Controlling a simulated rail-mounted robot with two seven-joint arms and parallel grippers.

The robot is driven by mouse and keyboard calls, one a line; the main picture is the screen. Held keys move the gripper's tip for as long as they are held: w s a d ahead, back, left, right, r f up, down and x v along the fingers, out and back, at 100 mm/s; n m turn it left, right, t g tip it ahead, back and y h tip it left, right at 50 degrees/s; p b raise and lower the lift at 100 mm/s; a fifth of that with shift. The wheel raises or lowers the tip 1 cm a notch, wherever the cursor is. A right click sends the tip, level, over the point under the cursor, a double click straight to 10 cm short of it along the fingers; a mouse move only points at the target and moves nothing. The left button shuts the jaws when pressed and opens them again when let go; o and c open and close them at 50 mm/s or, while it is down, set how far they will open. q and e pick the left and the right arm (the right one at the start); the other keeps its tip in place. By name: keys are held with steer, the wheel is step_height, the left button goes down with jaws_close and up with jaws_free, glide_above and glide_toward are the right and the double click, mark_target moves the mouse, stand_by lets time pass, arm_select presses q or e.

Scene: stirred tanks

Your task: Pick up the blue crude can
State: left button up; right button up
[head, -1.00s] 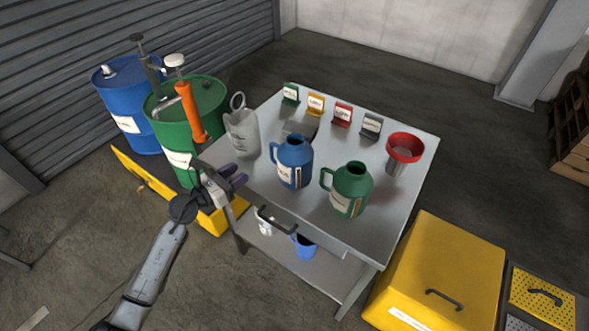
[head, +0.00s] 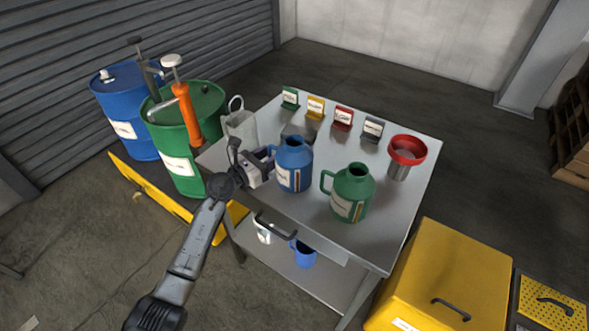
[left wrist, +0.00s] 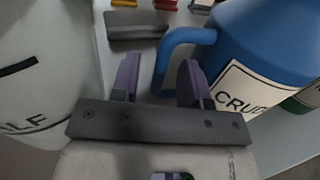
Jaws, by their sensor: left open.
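The blue crude can (head: 294,165) stands upright on the metal table, left of the green can (head: 351,193). In the left wrist view the blue can (left wrist: 266,45) is at the right, its label reading "CRUD", and its handle (left wrist: 166,62) reaches toward my fingers. My left gripper (head: 267,158) is open just left of the can, on its handle side. In the left wrist view its purple fingertips (left wrist: 158,78) are apart, and the lower part of the handle appears between them. I cannot tell whether they touch it. My right gripper is not in view.
A whitish jug (head: 240,127) stands close to the left of my gripper. A red funnel (head: 406,151) and several small coloured label stands are on the table (head: 300,212). Blue and green drums (head: 184,150) stand to the left, a yellow box (head: 437,275) to the right.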

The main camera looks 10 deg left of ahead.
arm_select(q)
steer(key=shift+w+d, duration=0.25)
steer(key=shift+w, duration=0.15)
steer(key=shift+c, duration=0.3)
jaws_close()
stand_by(0.8)
steer(key=shift+r, duration=0.1)
